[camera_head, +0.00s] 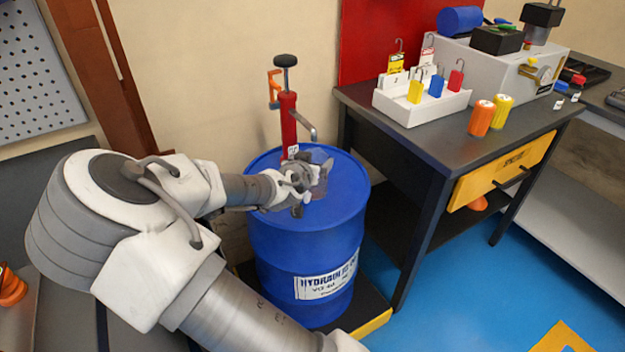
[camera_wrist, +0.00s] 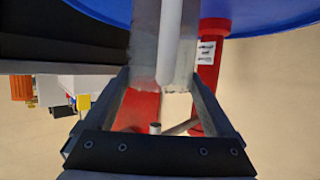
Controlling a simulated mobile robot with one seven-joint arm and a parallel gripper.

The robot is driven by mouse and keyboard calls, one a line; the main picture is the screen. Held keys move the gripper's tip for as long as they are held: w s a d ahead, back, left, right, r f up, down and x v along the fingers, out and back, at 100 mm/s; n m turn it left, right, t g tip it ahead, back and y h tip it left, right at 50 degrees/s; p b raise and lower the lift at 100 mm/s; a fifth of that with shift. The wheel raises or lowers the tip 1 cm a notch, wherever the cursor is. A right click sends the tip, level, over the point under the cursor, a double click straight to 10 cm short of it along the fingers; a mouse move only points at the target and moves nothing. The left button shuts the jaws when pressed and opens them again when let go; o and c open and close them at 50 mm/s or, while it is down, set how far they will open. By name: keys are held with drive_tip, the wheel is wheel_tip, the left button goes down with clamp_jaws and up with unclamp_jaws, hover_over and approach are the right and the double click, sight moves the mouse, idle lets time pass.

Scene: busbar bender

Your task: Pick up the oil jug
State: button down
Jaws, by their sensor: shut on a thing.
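The oil jug (camera_head: 321,157) is a pale grey, see-through vessel at the top of the blue drum (camera_head: 310,235), mostly hidden behind my gripper (camera_head: 308,182) in the head view. In the wrist view the jug (camera_wrist: 148,40) is a grey translucent body with a white upright bar in front of it. My gripper's two fingers (camera_wrist: 162,80) stand on either side of it and are shut on it. I cannot tell whether the jug rests on the drum lid or is clear of it.
A red hand pump (camera_head: 289,120) with a spout stands on the drum, close behind the jug.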

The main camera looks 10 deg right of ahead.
drive_tip(key=shift+r, duration=0.1)
idle(0.3)
drive_tip(key=f+p+v, duration=0.1)
drive_tip(key=p+v, duration=0.2)
drive_tip(key=v, duration=0.5)
drive_tip(key=s+f+p+v, duration=0.1)
drive_tip(key=p+v, duration=0.3)
drive_tip(key=v, duration=0.5)
drive_tip(key=shift+s+a+f, duration=0.4)
drive_tip(key=shift+a+f, duration=0.15)
drive_tip(key=shift+f, duration=0.1)
drive_tip(key=shift+s, duration=0.1)
idle(0.4)
